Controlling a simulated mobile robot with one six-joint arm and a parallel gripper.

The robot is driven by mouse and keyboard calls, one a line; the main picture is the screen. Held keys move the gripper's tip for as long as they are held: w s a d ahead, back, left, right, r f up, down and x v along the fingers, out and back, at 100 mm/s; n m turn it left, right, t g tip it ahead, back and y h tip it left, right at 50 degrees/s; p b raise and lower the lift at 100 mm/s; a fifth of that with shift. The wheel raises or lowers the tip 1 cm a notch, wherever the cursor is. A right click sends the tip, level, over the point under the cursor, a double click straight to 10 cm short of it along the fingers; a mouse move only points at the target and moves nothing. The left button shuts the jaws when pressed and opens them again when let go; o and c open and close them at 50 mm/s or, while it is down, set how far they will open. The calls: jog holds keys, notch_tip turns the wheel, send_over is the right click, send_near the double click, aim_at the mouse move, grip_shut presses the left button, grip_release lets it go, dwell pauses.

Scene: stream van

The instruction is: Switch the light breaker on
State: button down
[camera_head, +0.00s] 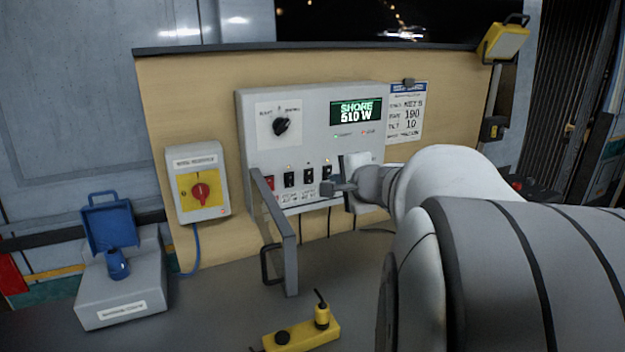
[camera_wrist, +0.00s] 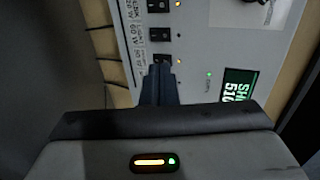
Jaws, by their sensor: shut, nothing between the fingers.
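A light grey power panel (camera_head: 340,105) on the wooden board carries a row of small black rocker breakers (camera_head: 308,175) along its lower edge. It fills the upper part of the wrist view, where several breakers (camera_wrist: 160,35) show with printed labels and amber lamps beside them. My gripper (camera_head: 338,187) is shut and empty at the right part of the row. In the wrist view its fingertips (camera_wrist: 161,70) overlap the lowest visible breaker (camera_wrist: 163,58) and partly hide it; I cannot tell whether they touch.
The green display (camera_head: 355,111) reads SHORE 510 W. A rotary knob (camera_head: 281,126) is at upper left and a red switch (camera_head: 267,183) at the row's left end. A grey bar-like guard (camera_head: 280,230) stands before the panel.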

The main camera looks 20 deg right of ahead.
jog(key=shift+s, duration=0.25)
jog(key=shift+r, duration=0.1)
jog(key=g+p, duration=0.1)
jog(key=p, duration=0.2)
jog(key=w+r+g+p, duration=0.1)
jog(key=g+p, duration=0.1)
jog(key=p, duration=0.1)
jog(key=w+r+g+p, duration=0.1)
jog(key=g+p, duration=0.1)
jog(key=p, duration=0.2)
jog(key=shift+w+d+r, duration=0.1)
jog(key=shift+w+d, duration=0.05)
